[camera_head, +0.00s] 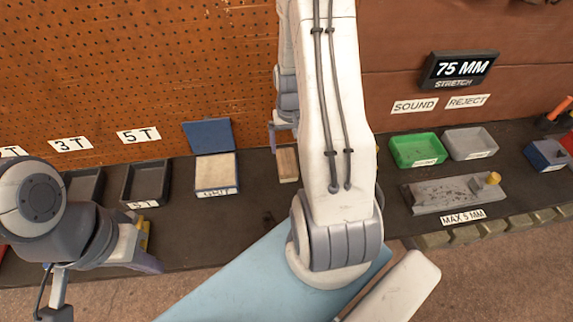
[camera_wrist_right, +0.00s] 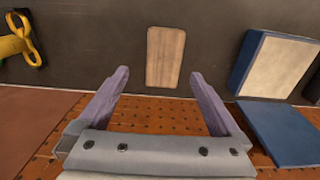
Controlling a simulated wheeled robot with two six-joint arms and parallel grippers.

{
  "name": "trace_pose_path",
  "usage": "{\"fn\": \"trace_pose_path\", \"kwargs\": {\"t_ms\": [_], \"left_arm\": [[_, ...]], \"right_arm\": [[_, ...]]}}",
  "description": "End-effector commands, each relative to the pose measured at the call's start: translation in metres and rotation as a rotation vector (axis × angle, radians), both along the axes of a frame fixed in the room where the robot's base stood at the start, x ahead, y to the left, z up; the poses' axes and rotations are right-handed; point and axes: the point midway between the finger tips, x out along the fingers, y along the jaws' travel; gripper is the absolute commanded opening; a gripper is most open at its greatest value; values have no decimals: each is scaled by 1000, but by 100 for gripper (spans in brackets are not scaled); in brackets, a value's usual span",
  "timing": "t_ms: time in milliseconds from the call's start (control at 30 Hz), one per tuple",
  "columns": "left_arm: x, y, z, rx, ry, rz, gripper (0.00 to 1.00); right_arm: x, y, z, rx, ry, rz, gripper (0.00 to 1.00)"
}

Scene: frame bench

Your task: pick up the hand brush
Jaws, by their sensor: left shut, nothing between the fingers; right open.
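A flat wooden rectangle (camera_head: 287,161), which looks like the wooden back of the hand brush, lies on the dark bench beside the pegboard. It shows whole in the right wrist view (camera_wrist_right: 165,57); I cannot make out bristles. My right gripper (camera_wrist_right: 160,75) is open and empty, its two fingers apart with the wooden piece ahead of and between their tips. In the head view the right gripper (camera_head: 283,128) is partly hidden behind my right arm, just above the wooden piece in the picture. My left gripper (camera_head: 150,262) is shut and empty at the bench's front left.
Left of the wooden piece stands a blue-lidded box (camera_head: 215,172), with dark trays (camera_head: 146,182) beyond. A yellow-handled tool (camera_wrist_right: 28,42) lies on its other side. Green (camera_head: 416,150) and grey (camera_head: 470,143) trays and a metal plate (camera_head: 445,195) are at the right. The pegboard (camera_head: 200,70) rises behind.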

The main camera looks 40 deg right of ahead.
Motion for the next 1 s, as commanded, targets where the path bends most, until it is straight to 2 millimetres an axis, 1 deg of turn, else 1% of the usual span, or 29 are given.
{"fn": "trace_pose_path", "kwargs": {"t_ms": [33,100,200,367,433,600,700,800,1000], "left_arm": [[0,0,2,0,0,0,0],[0,0,2,0,0,0,0],[0,0,3,0,0,0,0],[0,0,5,0,0,0,0],[0,0,8,0,0,0,0],[0,0,16,0,0,0,0],[0,0,17,0,0,0,0],[0,0,17,0,0,0,0],[0,0,17,0,0,0,0]], "right_arm": [[-1,2,-9,4,6,1,100],[-1,2,-20,3,5,2,100],[0,2,-30,2,3,2,100],[0,3,-39,2,3,3,100],[1,4,-45,3,4,4,100],[2,7,-68,3,5,3,100],[3,6,-80,2,3,2,100],[3,6,-86,1,2,2,100],[4,6,-87,0,0,3,100]]}}
